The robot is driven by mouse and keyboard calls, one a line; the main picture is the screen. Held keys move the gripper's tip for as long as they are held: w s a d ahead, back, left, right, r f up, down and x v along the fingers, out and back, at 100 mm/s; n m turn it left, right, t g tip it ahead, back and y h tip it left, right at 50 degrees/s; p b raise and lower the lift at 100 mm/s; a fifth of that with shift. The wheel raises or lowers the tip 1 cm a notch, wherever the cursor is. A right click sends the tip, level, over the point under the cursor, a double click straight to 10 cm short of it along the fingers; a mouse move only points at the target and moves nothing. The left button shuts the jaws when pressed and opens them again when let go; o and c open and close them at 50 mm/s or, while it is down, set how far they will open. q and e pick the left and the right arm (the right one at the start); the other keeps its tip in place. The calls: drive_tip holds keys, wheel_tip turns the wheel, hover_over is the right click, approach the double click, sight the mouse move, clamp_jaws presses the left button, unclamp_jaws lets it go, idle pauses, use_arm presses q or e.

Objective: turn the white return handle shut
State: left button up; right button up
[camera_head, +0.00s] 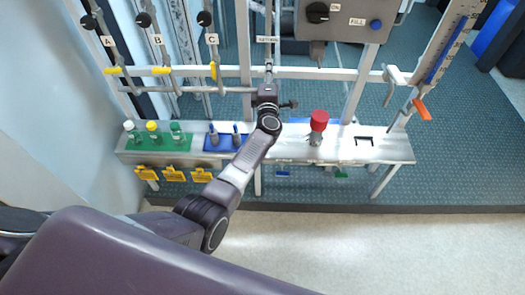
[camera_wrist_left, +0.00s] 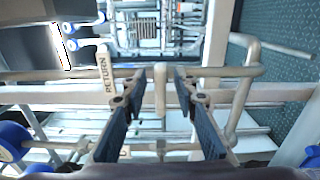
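In the head view my left gripper (camera_head: 268,84) is at the horizontal pipe under the RETURN label (camera_head: 267,39). There the gripper hides most of the handle. My right gripper is in neither view.
Yellow valve handles (camera_head: 162,71) sit on the lines A, B and C at the left. Below, a bench (camera_head: 292,152) carries bottles on a green mat (camera_head: 150,142) and a red-topped item (camera_head: 319,121). An orange-handled valve (camera_head: 421,109) is at the right.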

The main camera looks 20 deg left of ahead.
use_arm(q)
drive_tip(key=shift+f+n+b, duration=0.15)
drive_tip(key=shift+n+b, duration=0.45)
drive_tip(key=shift+n, duration=0.5)
drive_tip(key=n+b, duration=0.6)
drive_tip(key=n, duration=0.2)
drive_tip(key=shift+a, duration=0.15)
drive_tip(key=n+b, duration=0.3)
drive_tip(key=b, duration=0.1)
drive_tip(key=n+b, duration=0.3)
drive_tip(key=shift+a+r+n+b, duration=0.2)
drive_tip(key=shift+n+b, duration=0.15)
drive_tip(key=shift+n, duration=0.05)
drive_tip(key=shift+s+d+r+n+b, duration=0.1)
drive_tip(key=shift+s+n+b, duration=0.15)
drive_tip(key=shift+n+b, duration=0.15)
drive_tip(key=v, duration=0.8)
drive_tip(key=s+f+m+g+h+p, duration=0.1)
drive_tip(key=s+f+m, duration=0.3)
drive_tip(key=f+m, duration=0.4)
drive_tip(key=s+d+f+m+g+h+p, duration=0.1)
drive_tip(key=s+f+m+h+p, duration=0.1)
drive_tip(key=f+m, duration=0.7)
drive_tip(key=s+d+f+m+g+h+p, duration=0.1)
drive_tip(key=s+f+m, duration=0.5)
drive_tip(key=f, duration=1.1)
drive_tip(key=shift+m+h+p, duration=0.7)
drive_tip(key=shift+m+p, duration=0.4)
drive_tip(key=shift+m, duration=0.3)
